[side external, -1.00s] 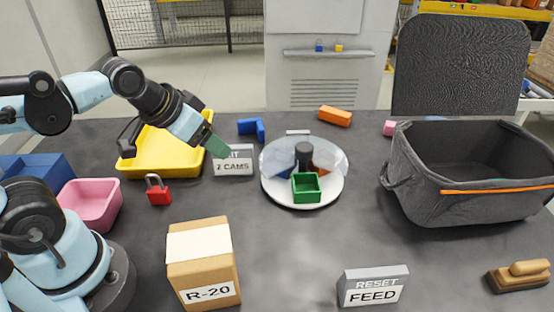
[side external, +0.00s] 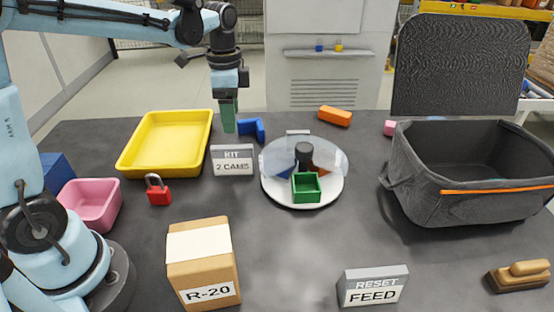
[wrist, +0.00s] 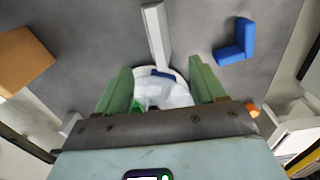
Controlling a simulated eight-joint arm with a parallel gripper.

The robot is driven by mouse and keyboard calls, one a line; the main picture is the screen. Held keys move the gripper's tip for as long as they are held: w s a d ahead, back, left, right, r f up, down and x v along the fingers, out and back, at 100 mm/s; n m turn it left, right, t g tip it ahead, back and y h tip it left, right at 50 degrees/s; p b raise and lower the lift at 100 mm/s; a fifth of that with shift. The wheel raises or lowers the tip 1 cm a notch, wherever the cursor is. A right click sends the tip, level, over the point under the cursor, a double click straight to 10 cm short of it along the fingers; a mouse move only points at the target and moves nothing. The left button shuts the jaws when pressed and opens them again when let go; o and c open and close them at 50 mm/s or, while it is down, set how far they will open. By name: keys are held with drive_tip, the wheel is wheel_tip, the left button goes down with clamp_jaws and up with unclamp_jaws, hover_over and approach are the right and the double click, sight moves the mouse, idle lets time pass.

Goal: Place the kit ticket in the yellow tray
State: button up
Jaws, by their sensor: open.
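The kit ticket (side external: 232,161) is a small grey block with a white face reading "KIT 2 CAMS". It stands upright on the dark table, right of the yellow tray (side external: 135,170), which looks empty. My gripper (side external: 229,128) points down above and behind the ticket in the side view, apart from it. Its green fingers are spread with nothing held between them in the wrist view (wrist: 163,80). A grey upright strip, apparently the ticket seen from above (wrist: 156,35), lies beyond the fingertips. The yellow tray does not show in the wrist view.
A blue angle piece (side external: 258,130) lies just behind the ticket. A round turntable (side external: 278,192) with a green box (side external: 306,188) stands right of it. A red padlock (side external: 158,190), pink bin (side external: 92,203) and R-20 carton (side external: 201,265) are nearer. Open table lies front centre.

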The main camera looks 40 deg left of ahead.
sight(232, 146)
wheel_tip(232, 146, down, 7)
drive_tip(key=shift+r, duration=0.2)
drive_tip(key=shift+s+a+f, duration=0.1)
drive_tip(key=shift+s+f, duration=0.05)
drive_tip(key=shift+f, duration=1.25)
drive_tip(key=shift+s+f, duration=0.15)
drive_tip(key=shift+f, duration=1.2)
drive_tip(key=c, duration=1.2)
drive_tip(key=shift+r, duration=0.1)
